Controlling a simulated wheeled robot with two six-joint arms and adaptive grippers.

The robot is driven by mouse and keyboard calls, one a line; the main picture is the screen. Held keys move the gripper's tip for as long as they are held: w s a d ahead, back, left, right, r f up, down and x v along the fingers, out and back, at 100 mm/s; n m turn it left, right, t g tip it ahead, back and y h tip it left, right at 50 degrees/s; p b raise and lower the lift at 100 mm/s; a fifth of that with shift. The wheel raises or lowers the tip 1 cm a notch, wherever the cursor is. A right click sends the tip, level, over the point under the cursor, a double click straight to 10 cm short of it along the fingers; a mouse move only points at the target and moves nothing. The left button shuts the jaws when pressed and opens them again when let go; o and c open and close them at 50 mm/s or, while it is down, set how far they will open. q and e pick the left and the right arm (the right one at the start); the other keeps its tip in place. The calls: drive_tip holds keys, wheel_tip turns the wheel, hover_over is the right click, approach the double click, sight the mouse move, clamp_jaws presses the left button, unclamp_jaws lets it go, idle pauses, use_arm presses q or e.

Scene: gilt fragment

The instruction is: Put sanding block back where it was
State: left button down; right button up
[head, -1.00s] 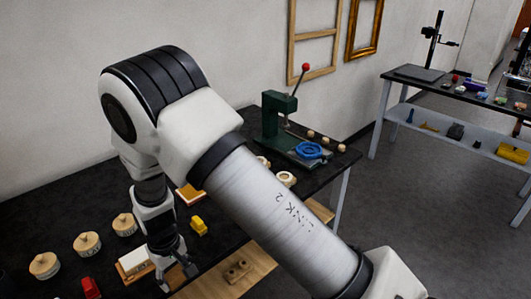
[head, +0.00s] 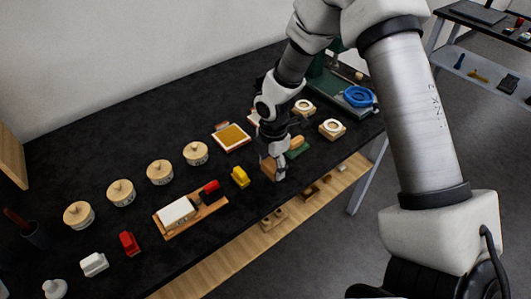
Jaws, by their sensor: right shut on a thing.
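My right gripper (head: 277,172) points down over the dark bench, just right of a small yellow block. It is shut on a brown block (head: 267,168), which I take to be the sanding block. The fingers partly cover it, and I cannot tell whether it touches the bench top. A green piece with an orange top (head: 297,147) lies close behind the gripper to the right. My left gripper is not in view.
The yellow block (head: 240,177) stands left of the gripper. A wooden tray (head: 176,230) carries a white block and a red one. Several round lidded pots, such as this one (head: 196,153), stand behind. A framed tan pad (head: 231,137) and the bench (head: 330,165) edge are near.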

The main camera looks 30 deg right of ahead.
sight(266, 159)
drive_tip(key=w, duration=0.2)
drive_tip(key=w+d, duration=0.1)
drive_tip(key=w, duration=0.1)
drive_tip(key=w+p, duration=0.1)
drive_tip(key=w, duration=0.1)
drive_tip(key=shift+d+f, duration=0.4)
wheel_tip(266, 159, down, 3)
drive_tip(key=shift+s+f+p, duration=0.1)
drive_tip(key=shift+s+p, duration=0.05)
drive_tip(key=shift+p, duration=0.5)
drive_tip(key=shift+f, duration=0.25)
drive_tip(key=shift+f, duration=0.1)
drive_tip(key=o, duration=1.1)
